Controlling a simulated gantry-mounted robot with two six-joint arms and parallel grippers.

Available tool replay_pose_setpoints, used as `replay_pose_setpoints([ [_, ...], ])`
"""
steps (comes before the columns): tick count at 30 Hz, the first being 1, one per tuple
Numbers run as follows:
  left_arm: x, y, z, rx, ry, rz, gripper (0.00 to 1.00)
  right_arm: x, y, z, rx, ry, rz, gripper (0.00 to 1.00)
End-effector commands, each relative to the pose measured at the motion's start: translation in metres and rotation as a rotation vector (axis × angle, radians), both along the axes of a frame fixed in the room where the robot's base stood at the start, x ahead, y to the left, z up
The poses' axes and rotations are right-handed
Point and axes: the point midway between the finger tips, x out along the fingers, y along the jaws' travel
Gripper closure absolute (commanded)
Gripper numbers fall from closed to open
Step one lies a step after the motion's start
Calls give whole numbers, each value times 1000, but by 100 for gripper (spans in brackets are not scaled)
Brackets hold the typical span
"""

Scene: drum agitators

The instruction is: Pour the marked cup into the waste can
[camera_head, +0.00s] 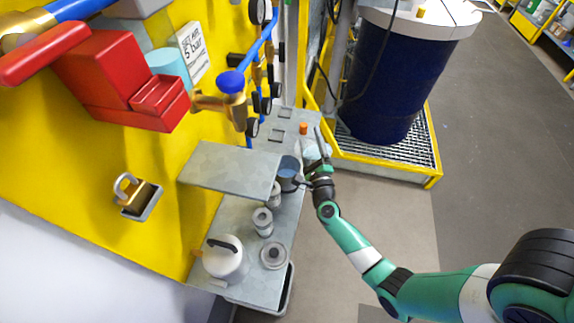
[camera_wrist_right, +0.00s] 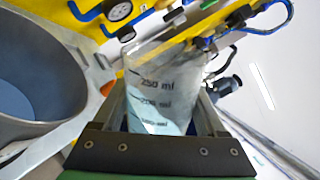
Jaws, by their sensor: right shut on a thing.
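My right gripper (camera_head: 318,148) is shut on the marked cup (camera_head: 310,150), a clear cup with dark ml lines. In the right wrist view the marked cup (camera_wrist_right: 160,90) stands between the two fingers of the right gripper (camera_wrist_right: 165,118). Its lower part looks pale blue; I cannot tell the liquid level. The waste can appears to be the grey open can (camera_head: 287,178) with a bluish inside, just left of the gripper. It shows large at the left of the right wrist view (camera_wrist_right: 45,120), beside the cup and apart from it. My left gripper is out of view.
A grey bench (camera_head: 205,230) runs along the yellow panel (camera_head: 60,160), with a raised shelf (camera_head: 230,170) beside the can. A kettle-like pot (camera_head: 224,262) and several small metal pots stand on the bench. A dark blue drum (camera_head: 390,85) stands behind the arm.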

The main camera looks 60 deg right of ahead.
Motion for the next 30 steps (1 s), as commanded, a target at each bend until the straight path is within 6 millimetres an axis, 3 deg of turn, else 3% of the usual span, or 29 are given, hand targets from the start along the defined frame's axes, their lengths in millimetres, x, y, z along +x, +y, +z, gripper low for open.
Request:
replay_pose_setpoints([
  [30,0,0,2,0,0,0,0,1,1,5,-96,99,0,83],
])
